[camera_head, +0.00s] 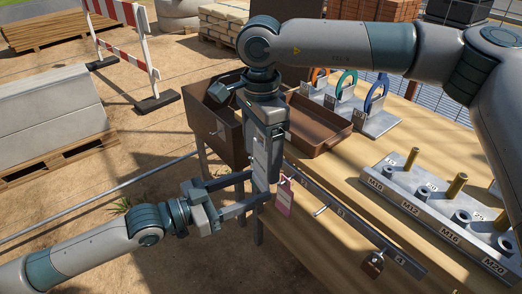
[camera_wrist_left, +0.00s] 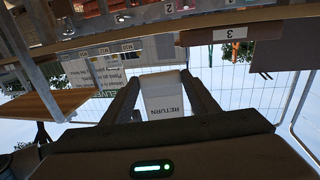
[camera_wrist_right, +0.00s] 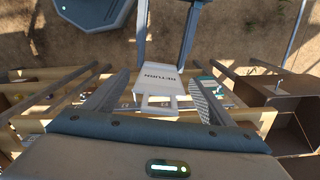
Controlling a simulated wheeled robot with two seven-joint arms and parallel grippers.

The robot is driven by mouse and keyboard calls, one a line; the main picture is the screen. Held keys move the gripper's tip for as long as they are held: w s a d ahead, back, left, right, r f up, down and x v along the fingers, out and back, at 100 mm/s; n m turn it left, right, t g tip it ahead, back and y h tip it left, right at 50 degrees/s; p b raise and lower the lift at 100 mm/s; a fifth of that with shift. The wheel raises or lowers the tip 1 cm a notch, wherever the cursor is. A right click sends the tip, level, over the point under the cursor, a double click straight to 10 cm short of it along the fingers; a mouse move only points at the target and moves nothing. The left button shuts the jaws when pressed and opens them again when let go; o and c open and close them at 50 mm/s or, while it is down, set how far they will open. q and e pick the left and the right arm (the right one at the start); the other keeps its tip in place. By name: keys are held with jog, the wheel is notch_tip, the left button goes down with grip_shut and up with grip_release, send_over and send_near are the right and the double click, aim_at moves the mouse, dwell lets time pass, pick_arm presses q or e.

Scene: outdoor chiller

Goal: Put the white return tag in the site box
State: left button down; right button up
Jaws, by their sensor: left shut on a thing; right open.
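The white return tag, marked RETURN, sits between my left gripper's fingers in the left wrist view (camera_wrist_left: 162,98). It also shows in the right wrist view (camera_wrist_right: 158,75), with its open loop end toward my right gripper. My left gripper (camera_head: 256,187) is shut on the tag beside the bench's near edge. My right gripper (camera_head: 263,183) points down there, open, its fingers on either side of the tag and apart from it. In the head view the grippers mostly hide the tag. A brown open-topped box (camera_head: 228,138) stands behind them; I cannot tell its contents.
A shallow brown tray (camera_head: 332,138) lies beside the box. A numbered hook rail (camera_head: 345,219) along the bench edge holds a pink tag (camera_head: 285,197) and a brown padlock (camera_head: 372,265). A bolt-size rack (camera_head: 435,215) and coloured shackles (camera_head: 346,83) occupy the bench.

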jog(key=c, duration=1.2)
pick_arm(q)
jog(key=c, duration=0.6)
grip_release()
pick_arm(e)
jog(key=shift+o, duration=0.2)
pick_arm(q)
jog(key=shift+a, duration=0.15)
jog(key=v, duration=1.1)
jog(key=shift+s+a, duration=0.25)
jog(key=shift+a, duration=0.05)
jog(key=shift+f, duration=0.1)
